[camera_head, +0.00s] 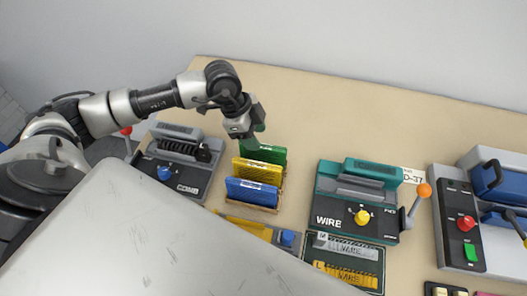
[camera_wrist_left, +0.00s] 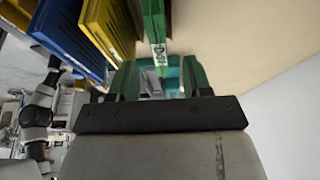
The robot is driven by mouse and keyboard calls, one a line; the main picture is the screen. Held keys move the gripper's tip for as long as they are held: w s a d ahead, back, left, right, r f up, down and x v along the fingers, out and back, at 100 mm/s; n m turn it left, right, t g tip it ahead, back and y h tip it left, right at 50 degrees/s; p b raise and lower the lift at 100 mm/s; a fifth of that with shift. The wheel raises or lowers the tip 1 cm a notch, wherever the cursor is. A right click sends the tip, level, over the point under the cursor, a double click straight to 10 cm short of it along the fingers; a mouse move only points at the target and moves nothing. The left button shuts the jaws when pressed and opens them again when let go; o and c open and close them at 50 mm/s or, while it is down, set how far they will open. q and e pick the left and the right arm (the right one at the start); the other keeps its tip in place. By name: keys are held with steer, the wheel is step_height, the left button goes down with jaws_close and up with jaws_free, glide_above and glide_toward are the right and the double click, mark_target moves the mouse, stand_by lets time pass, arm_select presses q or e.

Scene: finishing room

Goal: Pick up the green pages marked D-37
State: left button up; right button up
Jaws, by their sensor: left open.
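The green pages (camera_head: 264,153) stand upright in the rear slot of a small wooden rack (camera_head: 265,209), behind yellow pages (camera_head: 258,170) and blue pages (camera_head: 252,193). My left gripper (camera_head: 252,139) is at the top edge of the green pages, pointing down. In the left wrist view, the green pages (camera_wrist_left: 153,22) carry a white label whose text is too small to read surely. The open green fingers of the left gripper (camera_wrist_left: 158,80) appear on either side of the pages' near end. Whether they touch the pages, I cannot tell. My right gripper is not in view.
A COMB machine (camera_head: 180,165) stands left of the rack. A WIRE machine (camera_head: 350,215) with an orange-knobbed lever stands right, beside a D-37 tag (camera_head: 412,176). A blue-and-grey machine (camera_head: 490,190) is far right. The table behind the rack is clear.

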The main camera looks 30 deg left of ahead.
mark_target(263, 150)
arm_select(q)
steer(key=shift+d+f+p, duration=0.25)
steer(key=shift+f+p, duration=0.1)
steer(key=shift+f, duration=0.3)
steer(key=p+x, duration=0.1)
steer(key=x, duration=0.2)
steer(key=shift+d+f, duration=0.1)
steer(key=shift+f, duration=0.2)
steer(key=shift+w+d+f, duration=0.1)
steer(key=shift+f, duration=0.25)
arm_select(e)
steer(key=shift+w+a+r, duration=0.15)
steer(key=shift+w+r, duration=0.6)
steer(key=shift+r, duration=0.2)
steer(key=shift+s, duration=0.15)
arm_select(q)
steer(key=shift+f, duration=0.2)
jaws_close()
